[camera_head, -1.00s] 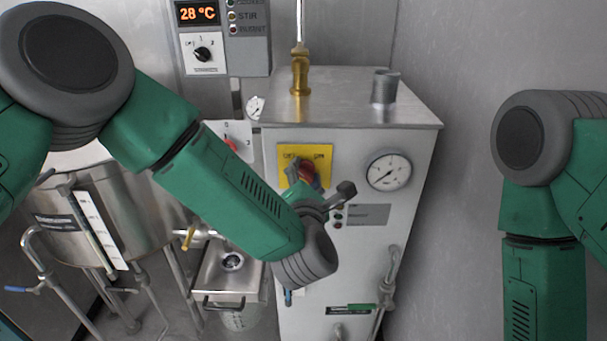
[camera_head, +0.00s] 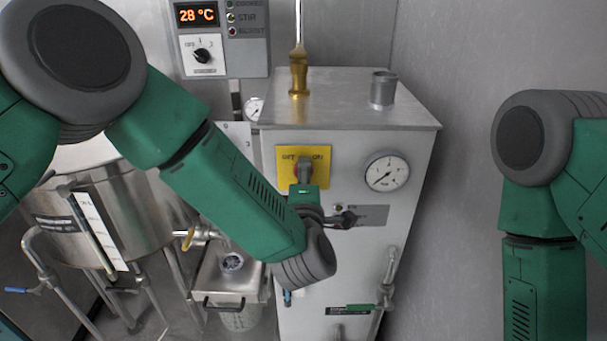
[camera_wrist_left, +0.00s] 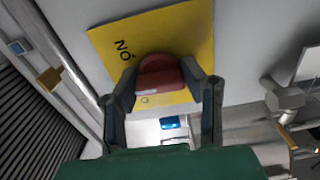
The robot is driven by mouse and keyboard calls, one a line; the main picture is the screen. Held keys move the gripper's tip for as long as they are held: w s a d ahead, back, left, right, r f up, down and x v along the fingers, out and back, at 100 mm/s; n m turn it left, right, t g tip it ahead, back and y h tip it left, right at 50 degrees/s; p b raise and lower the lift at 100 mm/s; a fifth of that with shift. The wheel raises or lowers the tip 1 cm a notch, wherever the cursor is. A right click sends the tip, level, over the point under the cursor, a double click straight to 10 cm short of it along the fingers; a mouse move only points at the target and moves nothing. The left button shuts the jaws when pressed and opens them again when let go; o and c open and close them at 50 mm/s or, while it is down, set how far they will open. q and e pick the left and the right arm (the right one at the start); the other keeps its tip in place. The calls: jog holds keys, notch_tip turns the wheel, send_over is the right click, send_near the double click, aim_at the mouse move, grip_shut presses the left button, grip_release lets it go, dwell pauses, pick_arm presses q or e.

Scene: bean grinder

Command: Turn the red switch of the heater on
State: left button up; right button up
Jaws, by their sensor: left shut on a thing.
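The heater (camera_head: 350,270) is a pale grey metal cabinet right of centre in the head view. Its yellow switch plate (camera_head: 321,155) carries the lettering OFF and UN or ON. My left gripper (camera_head: 304,168) is in front of this plate, and its fingers hide most of the red switch (camera_head: 295,171). In the left wrist view the red switch (camera_wrist_left: 160,73) sits between the two fingers of my left gripper (camera_wrist_left: 168,88), shut on it, with the yellow plate (camera_wrist_left: 190,35) behind. My right arm shows at the right edge, but its gripper is out of view.
A round gauge (camera_head: 387,172) is right of the plate. A brass fitting (camera_head: 299,75) and a metal stub (camera_head: 383,90) stand on top. A steel kettle (camera_head: 145,215) and control panel (camera_head: 248,45) are to the left. A grey wall is to the right.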

pick_arm(q)
jog(key=m, duration=0.4)
jog(key=shift+s+d+f+m+p, duration=0.15)
jog(key=shift+s+f+m+p, duration=0.05)
jog(key=shift+f+m+p, duration=0.25)
jog(key=shift+m+p, duration=0.25)
jog(key=shift+m, duration=1.6)
jog(key=o, duration=1.2)
jog(key=shift+w, duration=0.1)
jog(key=shift+r, duration=0.2)
